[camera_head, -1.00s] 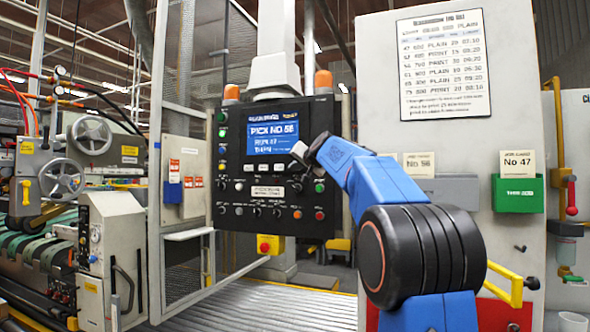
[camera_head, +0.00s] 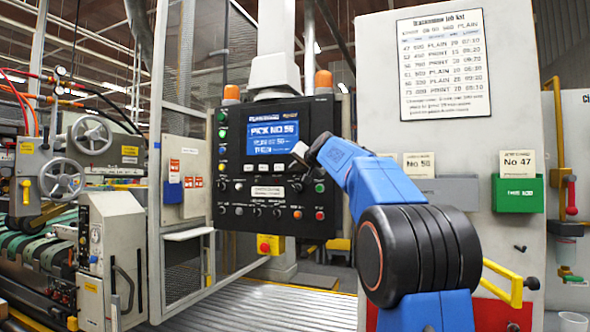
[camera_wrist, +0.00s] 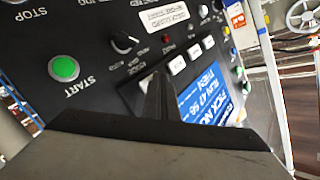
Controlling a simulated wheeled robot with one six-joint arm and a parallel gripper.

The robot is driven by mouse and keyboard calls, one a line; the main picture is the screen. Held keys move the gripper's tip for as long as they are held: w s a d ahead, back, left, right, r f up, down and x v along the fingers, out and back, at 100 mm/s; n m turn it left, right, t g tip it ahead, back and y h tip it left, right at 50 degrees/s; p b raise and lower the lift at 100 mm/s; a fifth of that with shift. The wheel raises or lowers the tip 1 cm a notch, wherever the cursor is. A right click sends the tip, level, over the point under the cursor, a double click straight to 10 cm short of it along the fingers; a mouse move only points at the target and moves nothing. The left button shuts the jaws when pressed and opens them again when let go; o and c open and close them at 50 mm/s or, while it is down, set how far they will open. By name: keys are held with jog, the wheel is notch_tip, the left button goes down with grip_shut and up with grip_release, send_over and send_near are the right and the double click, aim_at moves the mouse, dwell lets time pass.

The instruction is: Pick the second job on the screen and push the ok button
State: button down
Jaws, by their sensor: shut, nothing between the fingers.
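The screen (camera_head: 272,137) is lit blue on a black control panel (camera_head: 232,195). A row of pale buttons (camera_head: 264,168) sits under the screen, also in the wrist view (camera_wrist: 194,52); I cannot read an ok label. My gripper (camera_head: 299,150) is shut and empty in front of the screen's lower right corner.
A green START button (camera_wrist: 65,68) and several knobs sit near my fingers. A job list (camera_head: 445,65) hangs on the pale cabinet. Below are a grey holder (camera_head: 445,190) under card No 56 and a green holder (camera_head: 517,193) under card No 47. Machinery stands left.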

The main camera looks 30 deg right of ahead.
dwell(0.4)
jog(key=shift+s+a, duration=0.45)
jog(key=shift+a, duration=0.15)
jog(key=shift+s+a, duration=0.1)
jog(key=shift+s+a, duration=0.75)
jog(key=shift+a, duration=0.2)
jog(key=shift+s+a, duration=0.7)
jog(key=shift+a, duration=0.25)
jog(key=s+a+f+n+g+y, duration=0.1)
jog(key=s+a+f+n+g, duration=0.2)
jog(key=s+a+f, duration=0.75)
jog(key=s+a+f+n+g+y, duration=0.25)
jog(key=s+a+f, duration=0.45)
jog(key=s+f, duration=0.65)
jog(key=s+a+f+n+g, duration=0.1)
jog(key=s+a+f+g, duration=0.1)
jog(key=s+f, duration=1.1)
jog(key=s+a+f+n+g+h, duration=0.1)
jog(key=s+f+g, duration=0.3)
jog(key=s+f, duration=0.9)
notch_tip(320, 180, down, 4)
jog(key=shift+s+a+r+n, duration=0.15)
jog(key=shift+a+n, duration=0.25)
jog(key=shift+n, duration=0.25)
